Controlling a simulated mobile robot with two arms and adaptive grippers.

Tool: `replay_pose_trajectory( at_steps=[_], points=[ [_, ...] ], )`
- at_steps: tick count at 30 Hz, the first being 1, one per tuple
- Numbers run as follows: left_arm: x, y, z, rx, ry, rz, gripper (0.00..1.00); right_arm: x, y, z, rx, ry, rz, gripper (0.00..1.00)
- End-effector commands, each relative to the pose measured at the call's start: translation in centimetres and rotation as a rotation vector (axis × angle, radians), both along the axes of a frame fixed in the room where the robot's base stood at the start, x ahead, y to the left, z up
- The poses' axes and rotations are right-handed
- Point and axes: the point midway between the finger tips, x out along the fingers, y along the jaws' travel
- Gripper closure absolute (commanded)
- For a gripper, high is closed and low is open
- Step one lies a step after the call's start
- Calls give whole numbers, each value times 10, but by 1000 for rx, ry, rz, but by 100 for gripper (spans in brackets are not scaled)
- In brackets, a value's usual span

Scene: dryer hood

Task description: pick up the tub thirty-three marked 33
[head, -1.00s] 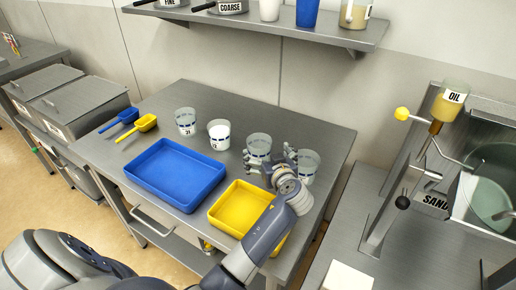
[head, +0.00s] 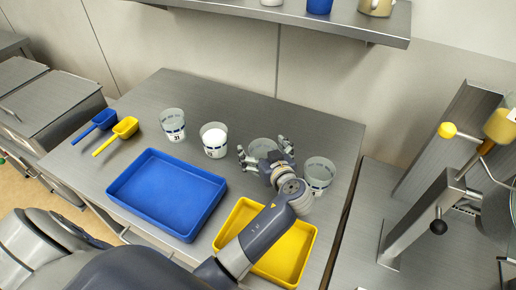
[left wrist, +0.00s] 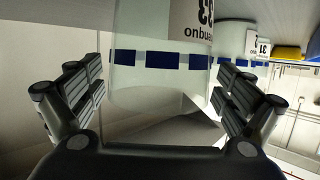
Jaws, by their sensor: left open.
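The tub marked 33 (head: 262,146) is clear with a blue-and-white band and stands on the steel table, third from the left in a row of tubs. In the left wrist view this tub (left wrist: 160,85) fills the middle, and its number shows upside down. My left gripper (head: 263,151) is open, with a finger on either side of the tub. In the left wrist view the gripper (left wrist: 158,82) shows gaps beside the tub, and I see no clear contact. The gripper hides the tub's lower front in the head view. My right gripper is not in view.
A tub marked 31 (head: 173,124) and a tub with white contents (head: 214,139) stand left. Another tub (head: 319,174) stands close on the right. A blue tray (head: 168,192) and a yellow tray (head: 300,262) lie in front. Two scoops lie at left; a shelf hangs behind.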

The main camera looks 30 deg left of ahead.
Motion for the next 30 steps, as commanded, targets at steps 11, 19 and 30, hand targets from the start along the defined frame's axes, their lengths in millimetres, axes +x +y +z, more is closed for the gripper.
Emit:
replay_pose_trajectory(
  at_steps=[11,19,30],
  points=[
    [-1,-1,0,-1,0,-1,32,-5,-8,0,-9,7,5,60],
    [-1,-1,-1,-1,1,0,51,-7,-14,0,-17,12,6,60],
    [0,-1,17,-5,-4,0,51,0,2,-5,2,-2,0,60]
  ],
)
